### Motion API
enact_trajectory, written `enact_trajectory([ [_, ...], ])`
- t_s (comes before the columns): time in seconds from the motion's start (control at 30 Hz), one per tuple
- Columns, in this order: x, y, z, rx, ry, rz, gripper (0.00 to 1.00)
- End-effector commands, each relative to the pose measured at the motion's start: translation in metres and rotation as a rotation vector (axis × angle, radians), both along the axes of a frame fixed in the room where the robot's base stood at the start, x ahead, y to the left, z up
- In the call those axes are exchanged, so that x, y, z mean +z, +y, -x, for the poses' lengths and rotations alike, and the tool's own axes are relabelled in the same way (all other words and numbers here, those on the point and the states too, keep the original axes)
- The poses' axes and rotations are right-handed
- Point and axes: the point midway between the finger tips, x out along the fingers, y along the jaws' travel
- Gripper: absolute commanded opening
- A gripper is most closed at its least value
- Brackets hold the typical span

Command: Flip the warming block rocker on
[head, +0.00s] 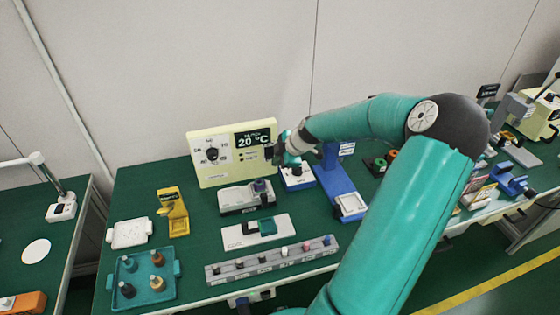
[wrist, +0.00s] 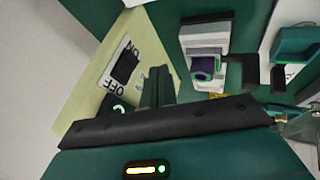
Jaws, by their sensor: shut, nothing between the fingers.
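The cream panel (head: 222,172) with a dial and a 20 °C display stands upright at the back of the bench. In the wrist view the panel (wrist: 85,97) carries a black rocker (wrist: 124,66) in a white plate marked ON and OFF. I cannot tell which side of the rocker is pressed in. My gripper (head: 279,156) is at the panel's right end in the head view, where it hides the rocker. In the wrist view my gripper (wrist: 158,72) is shut and empty, its fingers beside the rocker plate and partly over the display. I cannot tell whether they touch the panel.
A grey and white block with a vial (head: 250,197) sits in front of the panel. A grey rack (head: 272,261), yellow stand (head: 173,211) and teal tray (head: 166,289) are further forward and left.

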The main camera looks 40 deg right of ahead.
Motion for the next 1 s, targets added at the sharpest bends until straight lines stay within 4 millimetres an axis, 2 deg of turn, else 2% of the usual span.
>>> enact_trajectory([
  [0.5,0.066,-0.01,0.049,-0.007,0.001,0.003,0.0],
  [0.7,0.076,-0.01,0.057,-0.003,0.001,0.001,0.0],
  [1.0,0.077,-0.01,0.059,-0.003,0.001,0.001,0.0],
])
